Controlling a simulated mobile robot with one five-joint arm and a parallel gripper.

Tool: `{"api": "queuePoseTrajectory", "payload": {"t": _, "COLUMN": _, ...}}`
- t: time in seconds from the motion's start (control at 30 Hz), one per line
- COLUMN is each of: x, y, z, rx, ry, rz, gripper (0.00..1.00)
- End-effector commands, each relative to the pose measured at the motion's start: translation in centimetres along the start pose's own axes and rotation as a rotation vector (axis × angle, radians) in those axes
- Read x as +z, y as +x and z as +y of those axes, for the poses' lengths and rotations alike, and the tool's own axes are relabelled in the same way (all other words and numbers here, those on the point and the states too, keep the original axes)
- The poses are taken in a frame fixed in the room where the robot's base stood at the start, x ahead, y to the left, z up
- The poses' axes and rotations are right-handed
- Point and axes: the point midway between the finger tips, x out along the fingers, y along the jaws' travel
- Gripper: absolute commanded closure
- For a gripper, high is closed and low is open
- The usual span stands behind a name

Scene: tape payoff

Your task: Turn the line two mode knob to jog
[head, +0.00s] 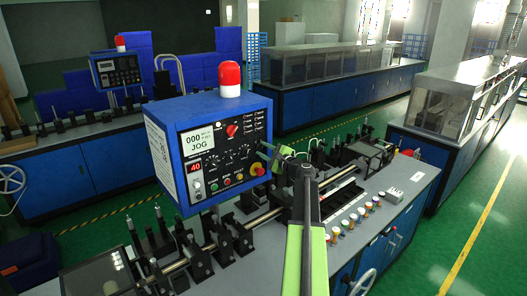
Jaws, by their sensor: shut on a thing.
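The near blue control box (165,152) hangs over the near bench, with a red beacon on top. Its screen (197,139) reads 000 and JOG, and a red display under it reads 40. A red knob (232,130) shows on the upper part of the panel, clear of my gripper. My green and black arm reaches in from below, and my gripper (266,153) is at the panel's right side. It is shut on a small knob there, which the jaws mostly hide. The knob's pointer and label cannot be read.
A yellow-ringed red stop button (257,169) sits just below my gripper. A second control box (117,70) stands on the far-left bench. Small coloured knobs (362,211) line the near bench (398,187), right of my arm. Green floor is clear at right.

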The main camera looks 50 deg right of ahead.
Motion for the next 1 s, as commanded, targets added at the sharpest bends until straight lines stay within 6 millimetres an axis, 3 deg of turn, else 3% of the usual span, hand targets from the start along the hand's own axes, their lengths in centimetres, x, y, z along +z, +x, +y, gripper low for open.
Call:
{"api": "queuePoseTrajectory", "payload": {"t": 0.4, "x": 0.1, "y": 0.0, "z": 0.1, "rx": 0.002, "ry": 0.007, "rz": -0.001, "gripper": 1.0}}
{"api": "queuePoseTrajectory", "payload": {"t": 0.43, "x": 0.1, "y": 0.0, "z": 0.1, "rx": 0.002, "ry": 0.007, "rz": -0.001, "gripper": 0.66}}
{"api": "queuePoseTrajectory", "payload": {"t": 0.57, "x": 0.1, "y": 0.0, "z": 0.1, "rx": 0.002, "ry": 0.007, "rz": -0.001, "gripper": 0.49}}
{"api": "queuePoseTrajectory", "payload": {"t": 0.87, "x": 0.1, "y": 0.0, "z": 0.1, "rx": 0.001, "ry": 0.007, "rz": 0.0, "gripper": 0.46}}
{"api": "queuePoseTrajectory", "payload": {"t": 1.0, "x": 0.1, "y": -1.4, "z": 0.1, "rx": 0.0, "ry": 0.006, "rz": 0.002, "gripper": 0.46}}
